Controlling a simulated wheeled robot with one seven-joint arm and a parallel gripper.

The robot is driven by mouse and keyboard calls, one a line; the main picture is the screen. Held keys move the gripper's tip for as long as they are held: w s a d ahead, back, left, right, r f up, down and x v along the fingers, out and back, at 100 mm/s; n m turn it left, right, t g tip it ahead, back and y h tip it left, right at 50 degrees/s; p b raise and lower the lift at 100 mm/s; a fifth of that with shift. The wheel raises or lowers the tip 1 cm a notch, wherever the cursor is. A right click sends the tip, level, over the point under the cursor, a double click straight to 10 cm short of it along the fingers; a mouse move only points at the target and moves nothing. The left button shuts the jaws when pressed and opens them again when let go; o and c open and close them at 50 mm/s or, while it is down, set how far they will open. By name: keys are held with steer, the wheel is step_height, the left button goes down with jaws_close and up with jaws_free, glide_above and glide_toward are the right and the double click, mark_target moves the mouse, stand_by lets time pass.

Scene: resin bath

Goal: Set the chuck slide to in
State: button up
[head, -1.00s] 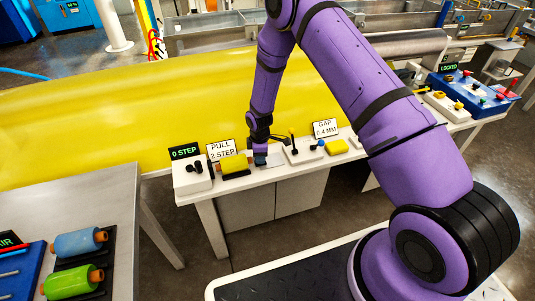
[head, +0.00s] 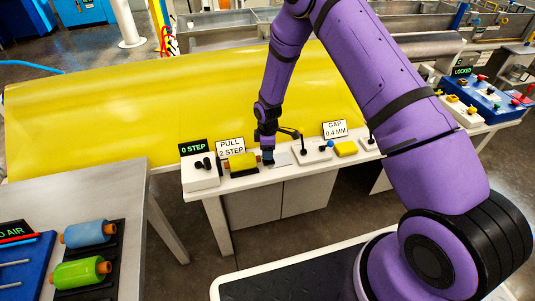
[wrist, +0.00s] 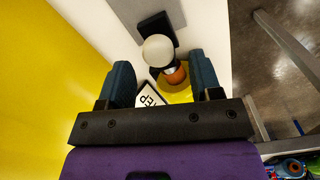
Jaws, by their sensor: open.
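The chuck slide is not labelled in view. In the wrist view a pale round knob (wrist: 159,50) with a dark collar stands over a black plate (wrist: 153,29), beside the orange end (wrist: 175,75) of a yellow roll. I take this knob as the slide's handle, but cannot be sure. My gripper (wrist: 161,75) is open, its blue fingers either side of the knob and roll end; contact is unclear. In the head view my gripper (head: 268,158) is low over the bench at the right end of the yellow roll (head: 243,162), hiding the knob.
Signs reading "0 STEP" (head: 193,147) and "PULL 2 STEP" (head: 230,148) stand at left, near a white box (head: 199,175) with black knobs. To the right are a white lever box (head: 312,152) and a yellow block (head: 346,149). A yellow sheet (head: 100,105) spans behind.

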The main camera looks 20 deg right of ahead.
step_height(320, 180, up, 8)
steer(key=shift+f, duration=0.15)
stand_by(0.5)
steer(key=s+d+r+m+t, duration=0.1)
steer(key=s+d+r+m, duration=0.15)
steer(key=r, duration=0.75)
steer(key=s+d+r+m+t, duration=0.15)
steer(key=s+r, duration=0.25)
steer(key=r, duration=0.6)
steer(key=s+d+r+m, duration=0.2)
steer(key=s+r+m, duration=0.1)
steer(key=r, duration=0.8)
steer(key=s+d+r+m+t, duration=0.1)
steer(key=s+r, duration=0.3)
steer(key=s, duration=0.5)
steer(key=s+d+r+m, duration=0.2)
steer(key=s+r+m, duration=0.2)
steer(key=s, duration=0.5)
steer(key=s+d+r+m+t, duration=0.1)
steer(key=s+d+r+m, duration=0.1)
steer(key=s, duration=0.7)
step_height(320, 180, up, 3)
steer(key=shift+s+f+m+t, duration=0.1)
steer(key=shift+s+m+t, duration=0.25)
steer(key=shift+m, duration=0.15)
steer(key=shift+w, duration=0.15)
steer(key=shift+c, duration=0.4)
